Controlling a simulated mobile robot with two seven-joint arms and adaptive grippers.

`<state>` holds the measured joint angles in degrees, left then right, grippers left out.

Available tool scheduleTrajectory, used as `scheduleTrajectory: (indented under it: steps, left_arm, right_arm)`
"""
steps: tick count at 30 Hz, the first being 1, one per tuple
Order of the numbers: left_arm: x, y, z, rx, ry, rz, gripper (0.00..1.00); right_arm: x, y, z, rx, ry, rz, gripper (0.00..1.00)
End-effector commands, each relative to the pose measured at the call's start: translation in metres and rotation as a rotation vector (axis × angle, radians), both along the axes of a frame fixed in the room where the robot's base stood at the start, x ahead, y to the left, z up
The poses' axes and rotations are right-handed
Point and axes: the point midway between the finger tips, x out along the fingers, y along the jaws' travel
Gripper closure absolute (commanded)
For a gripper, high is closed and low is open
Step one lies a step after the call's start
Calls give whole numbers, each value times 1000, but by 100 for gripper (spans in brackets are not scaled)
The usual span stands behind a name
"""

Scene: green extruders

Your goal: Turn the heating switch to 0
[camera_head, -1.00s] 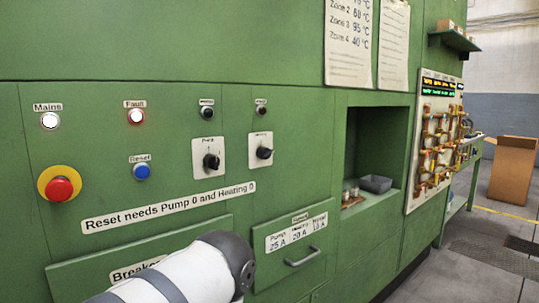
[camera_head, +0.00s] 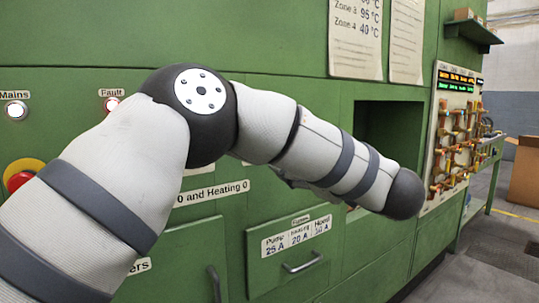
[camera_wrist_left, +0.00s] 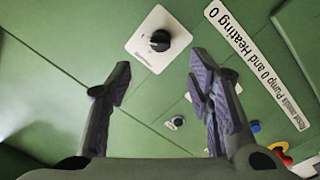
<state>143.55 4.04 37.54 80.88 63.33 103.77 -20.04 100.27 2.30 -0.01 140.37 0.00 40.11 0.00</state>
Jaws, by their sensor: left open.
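The heating switch, a black knob (camera_wrist_left: 160,41) on a white plate (camera_wrist_left: 143,57), shows at the top of the left wrist view, just beyond the open fingers. The setting it points to is too small to read. My left gripper (camera_wrist_left: 160,72) is open and empty, with one finger on each side below the knob and not touching it. In the head view my left arm crosses in front of the panel and hides both switches and most of the gripper. The right gripper is not in view.
A label (camera_wrist_left: 255,70) about Pump 0 and Heating 0 runs beside the right finger. A red emergency stop (camera_head: 20,180) is partly behind my arm. The fuse drawer (camera_head: 290,245) has a protruding handle.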

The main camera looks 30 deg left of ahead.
Motion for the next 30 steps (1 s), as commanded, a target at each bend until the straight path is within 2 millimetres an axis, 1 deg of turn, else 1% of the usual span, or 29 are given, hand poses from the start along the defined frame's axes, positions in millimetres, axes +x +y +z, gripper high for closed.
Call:
scheduleTrajectory:
  steps: [1, 6, 9, 12, 16, 23, 24, 26, 27, 29, 30]
  left_arm:
    - [4, 11, -1, 0, 2, 4, 53]
    - [24, 51, -2, 1, 1, 3, 53]
    - [35, 72, -2, 2, 1, 1, 53]
    - [42, 86, -2, 3, 1, -2, 53]
    - [47, 96, -1, 4, 2, -3, 53]
    - [48, 98, -1, 5, 1, -5, 53]
    - [48, 98, -1, 5, 1, -5, 55]
    - [48, 97, -1, 5, 1, -5, 69]
    - [48, 97, -1, 5, 1, -5, 78]
    - [48, 97, -1, 5, 1, -5, 91]
    - [48, 97, -1, 5, 1, -5, 100]
  right_arm:
    - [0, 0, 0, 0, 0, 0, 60]
    - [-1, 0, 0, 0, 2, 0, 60]
    - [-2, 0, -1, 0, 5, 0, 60]
    - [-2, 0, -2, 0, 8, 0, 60]
    - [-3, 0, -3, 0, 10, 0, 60]
    - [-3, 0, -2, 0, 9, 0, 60]
    - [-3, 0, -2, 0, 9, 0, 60]
    - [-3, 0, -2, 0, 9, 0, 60]
    - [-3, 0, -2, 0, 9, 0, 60]
    - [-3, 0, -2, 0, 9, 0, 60]
    - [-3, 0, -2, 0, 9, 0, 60]
